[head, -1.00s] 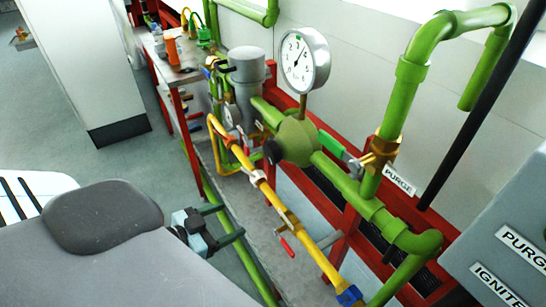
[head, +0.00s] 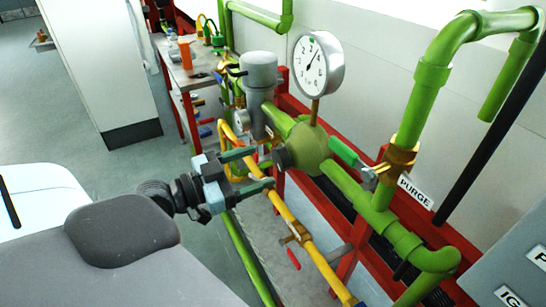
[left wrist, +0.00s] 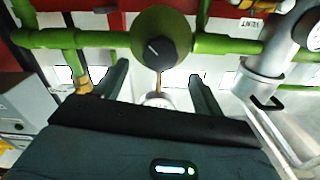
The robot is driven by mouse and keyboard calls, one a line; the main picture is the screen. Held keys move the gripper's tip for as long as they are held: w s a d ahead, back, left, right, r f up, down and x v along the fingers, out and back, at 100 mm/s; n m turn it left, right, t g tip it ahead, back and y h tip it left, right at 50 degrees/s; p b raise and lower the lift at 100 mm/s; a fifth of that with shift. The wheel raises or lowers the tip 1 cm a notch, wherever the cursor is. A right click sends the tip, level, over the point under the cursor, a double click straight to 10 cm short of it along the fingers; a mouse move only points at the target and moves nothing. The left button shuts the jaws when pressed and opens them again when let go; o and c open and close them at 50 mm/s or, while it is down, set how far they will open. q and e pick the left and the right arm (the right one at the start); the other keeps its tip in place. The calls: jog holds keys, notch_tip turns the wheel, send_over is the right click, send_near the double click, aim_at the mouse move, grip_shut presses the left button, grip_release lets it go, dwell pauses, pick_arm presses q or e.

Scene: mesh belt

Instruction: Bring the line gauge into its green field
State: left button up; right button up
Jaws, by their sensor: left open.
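The line gauge (head: 318,65) is a round white dial on a brass stem above the green regulator body (head: 313,150). A small green mark shows near the top of its face; the needle points up and to the right, and I cannot tell whether it lies in the green. The regulator's dark knob (head: 281,158) faces my left gripper (head: 263,167), which is open with its fingertips just short of the knob. In the left wrist view the knob (left wrist: 156,50) shows between the directions of the two fingers (left wrist: 158,70), with nothing held. My right gripper is out of view.
A yellow pipe (head: 312,257) with a red-handled valve runs below the knob. A green-handled valve (head: 345,151) stands right of the regulator, a grey cylinder (head: 258,75) behind it. Open floor lies left.

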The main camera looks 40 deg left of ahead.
aim_at(277, 160)
pick_arm(q)
jog(key=p+x, duration=0.1)
jog(key=x, duration=0.2)
jog(key=shift+r, duration=0.2)
jog(key=shift+x, duration=1.15)
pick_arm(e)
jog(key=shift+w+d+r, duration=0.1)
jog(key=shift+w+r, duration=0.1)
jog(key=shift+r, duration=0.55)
pick_arm(q)
jog(key=shift+f, duration=0.2)
jog(key=c, duration=1)
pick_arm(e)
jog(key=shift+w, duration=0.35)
